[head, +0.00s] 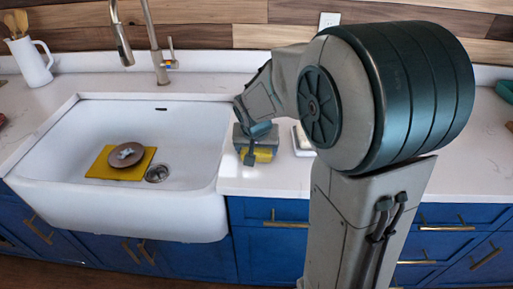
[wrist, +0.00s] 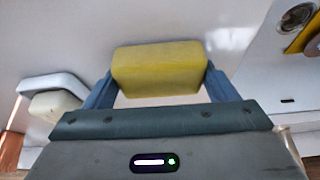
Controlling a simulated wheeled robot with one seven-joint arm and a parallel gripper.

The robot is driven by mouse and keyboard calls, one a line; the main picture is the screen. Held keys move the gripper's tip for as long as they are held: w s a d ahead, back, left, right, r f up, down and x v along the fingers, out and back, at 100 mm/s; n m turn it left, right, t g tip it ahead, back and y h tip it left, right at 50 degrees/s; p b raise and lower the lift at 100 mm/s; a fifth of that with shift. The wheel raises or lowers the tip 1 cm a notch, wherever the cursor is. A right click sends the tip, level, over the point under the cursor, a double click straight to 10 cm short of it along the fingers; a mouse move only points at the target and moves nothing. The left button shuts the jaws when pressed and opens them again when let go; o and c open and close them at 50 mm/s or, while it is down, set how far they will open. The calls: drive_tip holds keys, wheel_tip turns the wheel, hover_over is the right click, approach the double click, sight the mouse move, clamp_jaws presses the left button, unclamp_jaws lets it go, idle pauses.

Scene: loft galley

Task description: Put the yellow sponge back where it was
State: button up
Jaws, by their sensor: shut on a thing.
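The yellow sponge (wrist: 160,68) is held between the two blue fingers of my gripper (wrist: 160,82) in the wrist view. In the head view the sponge (head: 264,155) shows partly behind a finger of my gripper (head: 257,155). It is over the white counter just right of the sink. I cannot tell whether its underside touches the counter. A white dish (head: 299,148) lies on the counter to the right of my gripper, partly hidden by my arm. The dish (wrist: 52,82) shows at the left of the wrist view with a cream block (wrist: 52,104) on it.
The white sink (head: 100,205) holds a yellow mat (head: 103,172) with a brown round plate (head: 120,158) on it, beside the drain (head: 157,173). A faucet (head: 155,45) stands behind. A white pitcher (head: 32,65) with utensils stands at the far left.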

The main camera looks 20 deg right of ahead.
drive_tip(key=o, duration=0.9)
drive_tip(key=shift+c, duration=0.2)
drive_tip(key=shift+r+p, duration=0.2)
drive_tip(key=shift+p, duration=0.15)
drive_tip(key=v, duration=1.2)
drive_tip(key=s+d+f+n+g+y, duration=0.1)
drive_tip(key=s+f+n, duration=0.2)
drive_tip(key=s, duration=1.2)
wheel_tip(320, 180, down, 3)
drive_tip(key=shift+s+d+r+g, duration=0.1)
drive_tip(key=shift+s+d+g, duration=0.1)
drive_tip(key=shift+s+g, duration=0.15)
